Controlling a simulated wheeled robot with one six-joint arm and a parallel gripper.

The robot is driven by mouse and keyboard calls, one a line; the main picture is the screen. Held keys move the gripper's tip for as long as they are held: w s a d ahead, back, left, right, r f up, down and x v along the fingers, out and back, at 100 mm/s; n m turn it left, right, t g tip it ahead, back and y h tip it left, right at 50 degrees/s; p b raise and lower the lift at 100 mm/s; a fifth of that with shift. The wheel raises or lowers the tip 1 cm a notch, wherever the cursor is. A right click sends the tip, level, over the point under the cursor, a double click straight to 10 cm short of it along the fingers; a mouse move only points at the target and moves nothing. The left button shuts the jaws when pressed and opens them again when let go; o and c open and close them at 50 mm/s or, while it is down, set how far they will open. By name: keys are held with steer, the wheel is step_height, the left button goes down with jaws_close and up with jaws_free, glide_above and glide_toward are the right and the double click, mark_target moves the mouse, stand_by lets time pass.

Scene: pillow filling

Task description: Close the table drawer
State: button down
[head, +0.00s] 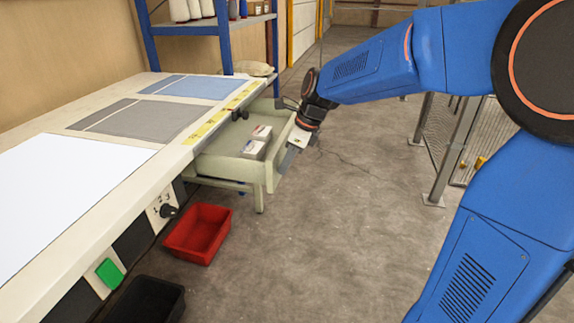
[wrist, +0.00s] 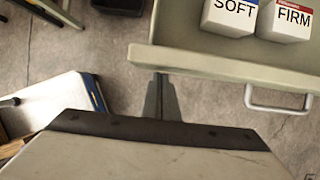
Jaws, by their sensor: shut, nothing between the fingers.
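My gripper (head: 285,162) is at the outer side of the drawer front. Its fingers (wrist: 161,98) are shut and empty, left of the handle and close to the panel. I cannot tell whether they touch it.
A red bin (head: 198,234) and a black bin (head: 146,301) stand on the floor beside the table. A blue shelf (head: 222,32) stands behind the table. A mesh fence post (head: 452,150) is on the right. The floor (head: 335,215) beyond the drawer is clear.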

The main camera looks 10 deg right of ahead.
steer(key=w+a, duration=0.3)
steer(key=a, duration=0.3)
steer(key=w+a, duration=0.3)
steer(key=a, duration=0.4)
steer(key=w+a, duration=0.4)
steer(key=a, duration=0.3)
steer(key=shift+a, duration=0.15)
